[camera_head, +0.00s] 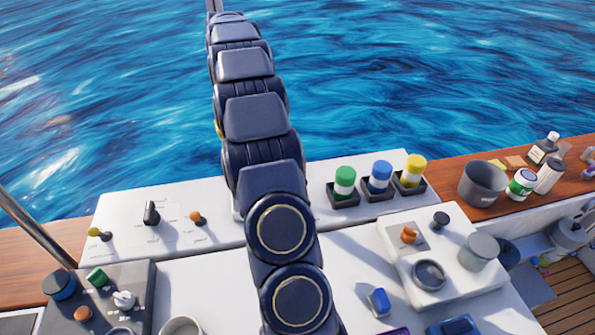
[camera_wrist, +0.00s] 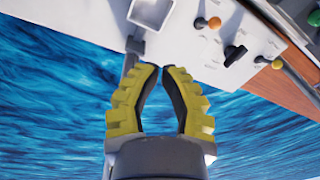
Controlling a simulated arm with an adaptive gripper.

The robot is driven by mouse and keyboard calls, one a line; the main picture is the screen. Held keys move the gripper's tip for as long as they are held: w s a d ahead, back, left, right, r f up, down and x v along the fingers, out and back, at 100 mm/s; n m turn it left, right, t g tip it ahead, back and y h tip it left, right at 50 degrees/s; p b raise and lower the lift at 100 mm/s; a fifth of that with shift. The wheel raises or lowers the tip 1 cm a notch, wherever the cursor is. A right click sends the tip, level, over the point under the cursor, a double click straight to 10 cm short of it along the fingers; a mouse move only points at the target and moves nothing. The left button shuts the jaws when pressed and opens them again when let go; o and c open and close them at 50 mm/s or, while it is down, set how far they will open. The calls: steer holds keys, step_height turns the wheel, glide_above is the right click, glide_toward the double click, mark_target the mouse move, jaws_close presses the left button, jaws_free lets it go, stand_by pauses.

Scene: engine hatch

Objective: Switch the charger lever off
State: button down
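The white panel at left carries a lever with a yellow knob (camera_head: 95,232), a black switch (camera_head: 151,213) and a lever with an orange knob (camera_head: 196,216). Their labels are too small to read, so I cannot tell which is the charger lever. In the wrist view the orange-knob lever (camera_wrist: 214,23), the black switch (camera_wrist: 234,55) and the yellow-knob lever (camera_wrist: 277,64) are at upper right. My gripper (camera_wrist: 162,68) has yellow ridged fingers with tips nearly together and nothing between them. It is apart from all three controls, with water behind it.
Green (camera_head: 344,181), blue (camera_head: 380,176) and yellow (camera_head: 412,170) capped containers stand in black holders right of my arm. A grey pot (camera_head: 482,184) and bottles stand on the wooden ledge. A dark control box (camera_head: 120,285) is at lower left. A white square tray (camera_wrist: 151,14) is above my gripper.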

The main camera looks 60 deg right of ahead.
steer(key=s+d+f+m, duration=0.1)
steer(key=s+d+f, duration=0.2)
steer(key=d, duration=0.6)
steer(key=s+d+f, duration=0.2)
steer(key=d+f, duration=0.6)
steer(key=shift+s+d+f+m+t+h, duration=0.15)
steer(key=shift+s+d+m+t+h, duration=0.25)
steer(key=f, duration=0.6)
steer(key=w+f, duration=0.1)
steer(key=f, duration=0.3)
steer(key=shift+d, duration=0.15)
steer(key=shift+r, duration=0.15)
steer(key=shift+s+a, duration=0.15)
steer(key=shift+a, duration=0.05)
steer(key=shift+s+a+r, duration=0.15)
steer(key=shift+s+a, duration=0.3)
steer(key=shift+s, duration=0.25)
steer(key=shift+s+a+r, duration=0.15)
steer(key=shift+s+a, duration=0.25)
steer(key=shift+s, duration=0.25)
